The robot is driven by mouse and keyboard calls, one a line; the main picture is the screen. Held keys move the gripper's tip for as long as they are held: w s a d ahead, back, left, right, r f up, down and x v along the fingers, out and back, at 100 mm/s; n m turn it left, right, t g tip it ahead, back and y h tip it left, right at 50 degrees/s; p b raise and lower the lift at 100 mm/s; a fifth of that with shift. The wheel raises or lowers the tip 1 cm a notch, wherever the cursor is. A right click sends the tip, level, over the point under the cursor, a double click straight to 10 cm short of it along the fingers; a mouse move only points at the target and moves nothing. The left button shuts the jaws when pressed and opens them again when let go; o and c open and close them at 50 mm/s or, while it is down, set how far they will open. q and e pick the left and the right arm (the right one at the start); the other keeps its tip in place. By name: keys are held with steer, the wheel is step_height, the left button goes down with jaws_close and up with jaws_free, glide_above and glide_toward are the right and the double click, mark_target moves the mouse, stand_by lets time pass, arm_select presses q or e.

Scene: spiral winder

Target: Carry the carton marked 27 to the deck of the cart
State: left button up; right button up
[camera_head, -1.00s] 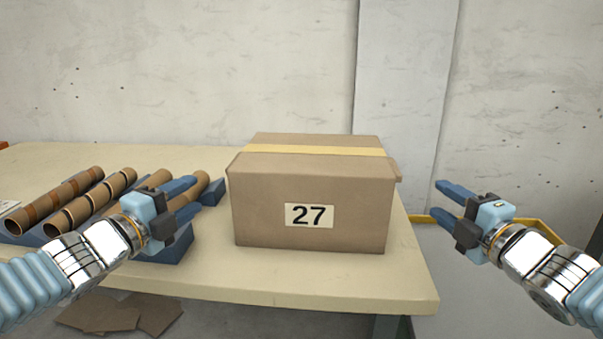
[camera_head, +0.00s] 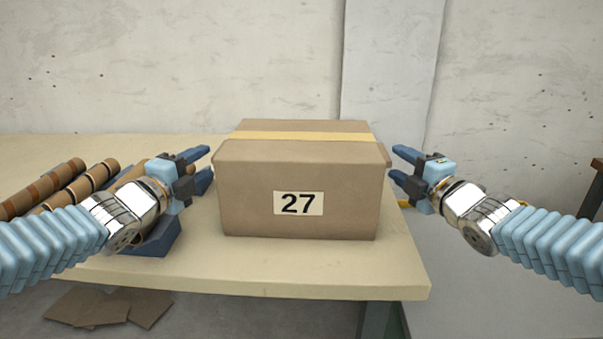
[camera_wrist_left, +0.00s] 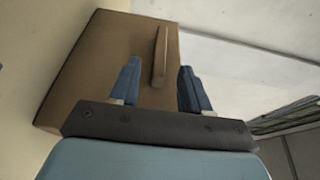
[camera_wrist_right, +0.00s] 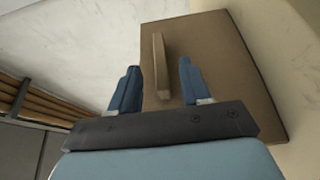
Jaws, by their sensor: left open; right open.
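The carton marked 27 (camera_head: 298,175) stands upright on the table near its right end, with a yellow tape strip across its top. My left gripper (camera_head: 207,168) is open just left of the carton, not visibly touching it. My right gripper (camera_head: 396,164) is open just right of the carton's right side. In the left wrist view the carton's side (camera_wrist_left: 110,65) shows a raised flap or handle strip (camera_wrist_left: 160,52) between the open fingers. The right wrist view shows a similar strip (camera_wrist_right: 160,65) on the other side (camera_wrist_right: 210,65). The cart is not identifiable in the head view.
The table (camera_head: 260,275) has cardboard tubes (camera_head: 65,185) in a blue rack (camera_head: 155,240) at its left, partly behind my left arm. Flat cardboard pieces (camera_head: 110,305) lie on the floor below. A wall stands behind. Floor right of the table looks clear.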

mark_target(386, 151)
arm_select(q)
steer(key=x, duration=0.6)
steer(key=shift+a, duration=0.1)
arm_select(e)
steer(key=x, duration=0.6)
arm_select(q)
steer(key=shift+s, duration=0.1)
arm_select(e)
steer(key=shift+s+d, duration=0.1)
arm_select(q)
jaws_close()
arm_select(e)
jaws_close()
arm_select(q)
steer(key=shift+f, duration=0.1)
arm_select(e)
steer(key=shift+f, duration=0.1)
